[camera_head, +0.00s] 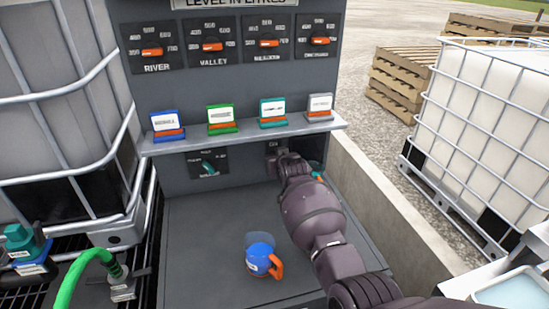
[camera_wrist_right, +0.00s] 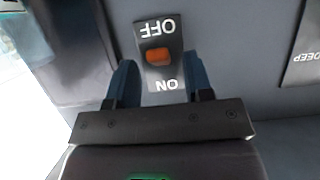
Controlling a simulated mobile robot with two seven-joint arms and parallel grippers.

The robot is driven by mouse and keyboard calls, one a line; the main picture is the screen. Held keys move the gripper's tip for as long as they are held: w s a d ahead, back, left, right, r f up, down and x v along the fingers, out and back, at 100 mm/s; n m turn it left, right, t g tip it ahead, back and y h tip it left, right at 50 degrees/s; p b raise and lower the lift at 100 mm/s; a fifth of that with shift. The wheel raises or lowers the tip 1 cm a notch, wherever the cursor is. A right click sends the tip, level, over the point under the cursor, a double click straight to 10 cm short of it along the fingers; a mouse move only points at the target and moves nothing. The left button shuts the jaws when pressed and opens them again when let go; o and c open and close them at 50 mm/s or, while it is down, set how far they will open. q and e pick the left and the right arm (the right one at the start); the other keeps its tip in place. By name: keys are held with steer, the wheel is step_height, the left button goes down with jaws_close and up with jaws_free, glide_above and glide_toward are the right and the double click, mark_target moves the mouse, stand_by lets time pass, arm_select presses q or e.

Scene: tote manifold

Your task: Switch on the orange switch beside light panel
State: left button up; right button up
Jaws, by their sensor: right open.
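The orange switch (camera_wrist_right: 158,57) sits on a dark plate (camera_wrist_right: 172,33) in the right wrist view, which shows the labels upside down: OFF above, ON below. I cannot tell which way the switch is set. My right gripper (camera_wrist_right: 162,66) is open, with one dark blue finger on each side of the plate and nothing between them but the plate behind. Contact cannot be told. In the head view my right gripper (camera_head: 287,160) is under the shelf, and its hand hides the switch; the top of the plate (camera_head: 273,145) shows. I cannot make out a light panel. My left gripper is not in view.
A teal-handled selector (camera_head: 208,167) is left of the plate. Several coloured card holders stand on the shelf (camera_head: 245,135) above, under several orange-pointer dials. A blue jug with orange handle (camera_head: 260,257) stands on the grey deck (camera_head: 195,270). A low wall (camera_head: 385,205) is at the right.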

steer(key=shift+w+a+f, duration=0.1)
steer(key=shift+w+f, duration=0.05)
steer(key=shift+w, duration=0.3)
steer(key=shift+s, duration=0.15)
steer(key=shift+c, duration=1.9)
steer(key=c, duration=0.5)
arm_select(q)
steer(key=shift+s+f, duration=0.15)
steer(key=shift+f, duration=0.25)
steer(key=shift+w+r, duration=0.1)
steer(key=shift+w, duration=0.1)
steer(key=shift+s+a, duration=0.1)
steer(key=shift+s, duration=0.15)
